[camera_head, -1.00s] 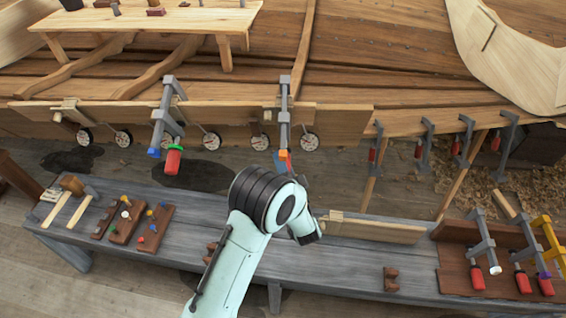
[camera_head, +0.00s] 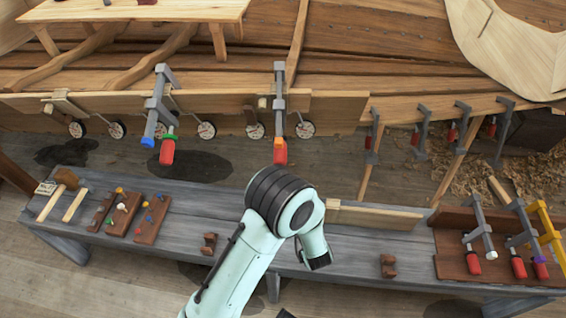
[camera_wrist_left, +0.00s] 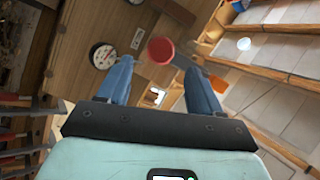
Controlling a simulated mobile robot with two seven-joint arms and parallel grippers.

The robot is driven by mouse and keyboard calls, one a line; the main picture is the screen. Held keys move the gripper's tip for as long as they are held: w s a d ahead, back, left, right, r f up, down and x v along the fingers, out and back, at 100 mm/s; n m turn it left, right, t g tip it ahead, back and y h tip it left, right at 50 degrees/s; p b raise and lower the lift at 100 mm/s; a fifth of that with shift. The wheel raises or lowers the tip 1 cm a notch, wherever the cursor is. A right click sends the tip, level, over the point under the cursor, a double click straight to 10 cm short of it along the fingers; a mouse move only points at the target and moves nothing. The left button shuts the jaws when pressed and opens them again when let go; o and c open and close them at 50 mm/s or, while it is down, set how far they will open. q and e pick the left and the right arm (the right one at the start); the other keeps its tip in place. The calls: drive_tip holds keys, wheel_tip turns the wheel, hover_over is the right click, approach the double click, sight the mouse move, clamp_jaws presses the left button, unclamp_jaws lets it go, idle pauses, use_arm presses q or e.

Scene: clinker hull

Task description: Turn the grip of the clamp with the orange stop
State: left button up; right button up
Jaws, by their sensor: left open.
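The clamp with the orange stop (camera_head: 279,140) is fixed upright on the hull plank, its red grip (camera_head: 280,154) hanging below the stop. In the head view my left arm rises from the bottom, and its gripper is hidden. In the left wrist view my left gripper (camera_wrist_left: 158,72) is open, its two blue fingers apart. A round red grip end (camera_wrist_left: 160,50) shows just past the fingertips, between their lines; the fingers do not close on it.
A clamp with a blue stop (camera_head: 148,142) and a red grip hangs left of the orange one. Dials (camera_head: 304,129) line the plank's lower edge. Below, a grey bench (camera_head: 350,250) carries tools, wood blocks and a brown rack (camera_head: 452,262) with spare clamps at right.

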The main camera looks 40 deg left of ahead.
use_arm(q)
drive_tip(key=v, duration=0.4)
drive_tip(key=shift+w+a, duration=0.1)
idle(1.1)
